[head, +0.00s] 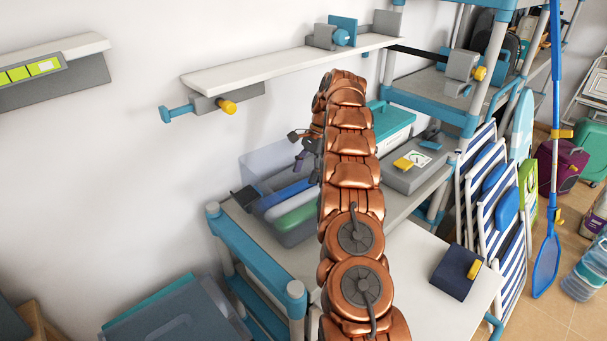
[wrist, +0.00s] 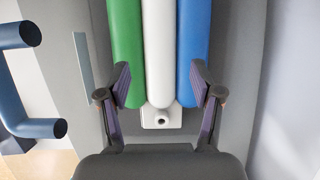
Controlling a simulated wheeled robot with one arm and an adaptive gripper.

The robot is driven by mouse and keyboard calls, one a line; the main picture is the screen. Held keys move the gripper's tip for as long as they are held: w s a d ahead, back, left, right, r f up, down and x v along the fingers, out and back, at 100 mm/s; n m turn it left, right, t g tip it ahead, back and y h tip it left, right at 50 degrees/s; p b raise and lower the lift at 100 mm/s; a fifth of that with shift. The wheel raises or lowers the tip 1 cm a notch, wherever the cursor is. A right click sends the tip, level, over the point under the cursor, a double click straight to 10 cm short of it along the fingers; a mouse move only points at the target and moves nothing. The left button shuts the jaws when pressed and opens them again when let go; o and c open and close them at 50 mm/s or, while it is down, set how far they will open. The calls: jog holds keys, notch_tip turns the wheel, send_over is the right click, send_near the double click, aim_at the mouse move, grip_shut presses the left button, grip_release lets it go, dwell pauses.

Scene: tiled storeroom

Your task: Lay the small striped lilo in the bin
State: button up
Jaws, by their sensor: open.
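The small striped lilo, with green, white and blue tubes, lies inside the grey bin in the head view; its green tube (head: 296,216) is nearest. In the wrist view the lilo (wrist: 158,45) runs away from me, its pale valve end (wrist: 161,117) nearest. The bin (head: 302,237) stands on the bench by the wall, and its grey floor or wall (wrist: 238,60) shows beside the lilo. My gripper (wrist: 161,85) is open, one finger over the green tube, the other over the blue. I cannot tell whether they touch it. In the head view my arm partly hides the gripper and bin.
A teal-lidded box (head: 393,125) and a grey case (head: 415,178) stand right of my arm. A dark blue box (head: 456,272) lies on the bench's near right. A white wall shelf (head: 290,65) hangs above. Striped folding chairs (head: 490,205) lean at the right.

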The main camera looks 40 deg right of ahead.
jog(key=shift+p+v, duration=1.1)
jog(key=shift+v, duration=0.05)
jog(key=s+a+r+n+g+h, duration=0.1)
jog(key=s+a+r+n, duration=0.3)
jog(key=s+a+r, duration=0.55)
jog(key=s+a+r+n+h, duration=0.1)
jog(key=s+a+r+n, duration=0.35)
jog(key=a, duration=0.95)
jog(key=s+a+f+n, duration=0.2)
jog(key=s+n, duration=0.1)
jog(key=s, duration=0.6)
jog(key=s+a+f+n+h, duration=0.1)
jog(key=s+a+f+n, duration=0.1)
jog(key=s, duration=0.8)
jog(key=s+a+f+n+h, duration=0.1)
jog(key=s+a+f+n, duration=0.1)
jog(key=s, duration=0.8)
jog(key=shift+s+a+n+g, duration=0.15)
jog(key=shift+a+n+g, duration=0.15)
jog(key=shift+a+n, duration=0.6)
